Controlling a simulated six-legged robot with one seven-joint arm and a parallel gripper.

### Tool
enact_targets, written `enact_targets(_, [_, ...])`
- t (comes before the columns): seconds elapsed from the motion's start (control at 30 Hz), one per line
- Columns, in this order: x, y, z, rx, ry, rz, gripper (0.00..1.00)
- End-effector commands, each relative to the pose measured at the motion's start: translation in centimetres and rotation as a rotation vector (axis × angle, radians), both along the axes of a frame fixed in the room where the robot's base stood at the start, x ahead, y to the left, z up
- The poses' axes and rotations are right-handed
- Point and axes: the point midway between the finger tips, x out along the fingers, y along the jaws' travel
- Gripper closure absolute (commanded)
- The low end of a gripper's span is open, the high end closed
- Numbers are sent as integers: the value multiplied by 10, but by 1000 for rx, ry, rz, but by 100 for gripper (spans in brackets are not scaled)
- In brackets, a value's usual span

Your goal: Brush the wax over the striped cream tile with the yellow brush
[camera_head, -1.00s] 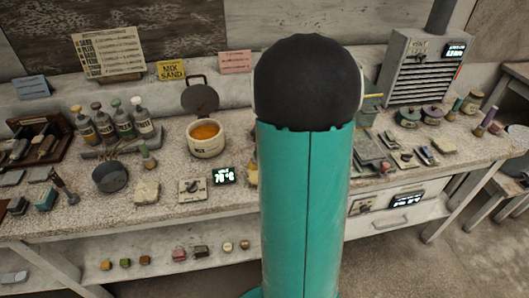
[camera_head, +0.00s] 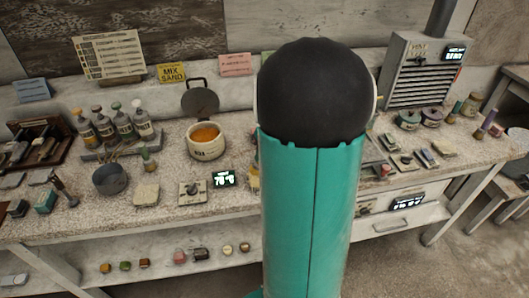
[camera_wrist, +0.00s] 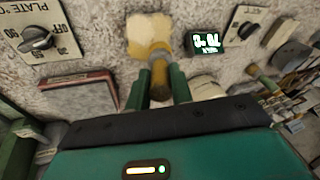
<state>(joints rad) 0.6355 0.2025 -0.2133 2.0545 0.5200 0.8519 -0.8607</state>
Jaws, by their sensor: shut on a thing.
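My gripper (camera_wrist: 160,88) is shut on the yellow brush (camera_wrist: 159,75) in the wrist view, with a green finger on each side. The brush's front end reaches the near edge of a cream tile (camera_wrist: 148,25) on the bench; contact is hard to confirm. The tile has a yellow coat over its lower part and a paler top. I cannot make out its stripes clearly. In the camera_head view my arm hides the gripper, the brush and most of the tile. A cream pot of orange wax (camera_head: 205,134) stands left of my arm.
A lit display (camera_wrist: 208,40) is beside the tile, with a dial panel (camera_wrist: 250,20) past it. Another dial panel (camera_wrist: 38,40) and a reddish-framed slab (camera_wrist: 78,90) lie left. Bottles (camera_head: 125,125), a dark bowl (camera_head: 110,180) and a grey cabinet (camera_head: 425,70) crowd the bench.

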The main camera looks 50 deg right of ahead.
Motion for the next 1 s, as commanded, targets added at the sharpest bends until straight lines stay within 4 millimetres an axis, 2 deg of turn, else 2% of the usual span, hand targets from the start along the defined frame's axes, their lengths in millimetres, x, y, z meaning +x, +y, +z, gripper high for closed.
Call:
enact_targets(0.1, [0,0,-5,1,1,-1,100])
enact_targets(1.0, [-1,1,-10,1,0,0,100])
